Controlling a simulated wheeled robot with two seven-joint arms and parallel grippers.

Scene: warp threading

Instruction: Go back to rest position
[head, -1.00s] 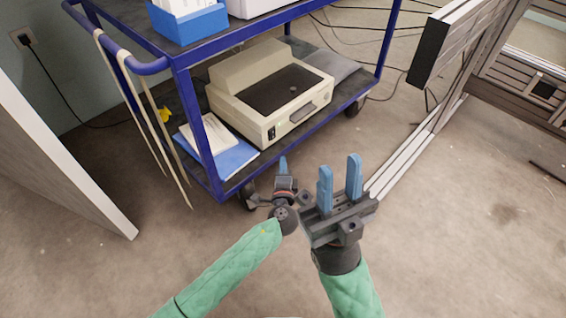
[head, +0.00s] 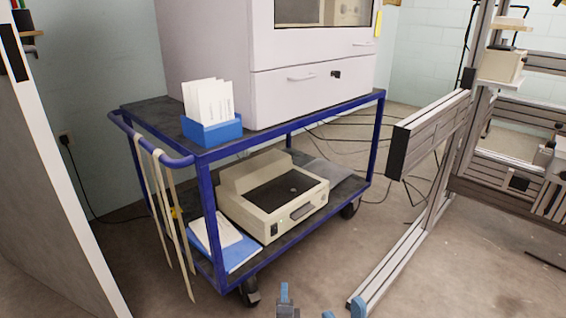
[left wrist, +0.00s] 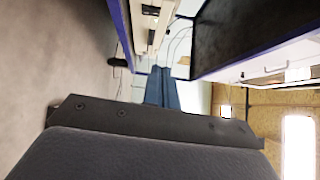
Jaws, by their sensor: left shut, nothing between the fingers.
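My left gripper (head: 285,293) shows at the bottom edge of the head view, in front of the blue cart. Its blue fingers are together in the left wrist view (left wrist: 162,88), shut with nothing between them. My right gripper (head: 343,311) is to its right, at the bottom edge. Only its two blue fingertips show, spread apart, and no object is seen between them. Both arms are below the picture.
A blue cart (head: 198,160) carries a white cabinet (head: 300,88), a blue card box (head: 212,130) and, on its lower shelf, a beige machine (head: 273,195). A metal frame (head: 400,260) stands at right. Straps (head: 167,205) hang at the cart's left. Bare floor shows at lower right.

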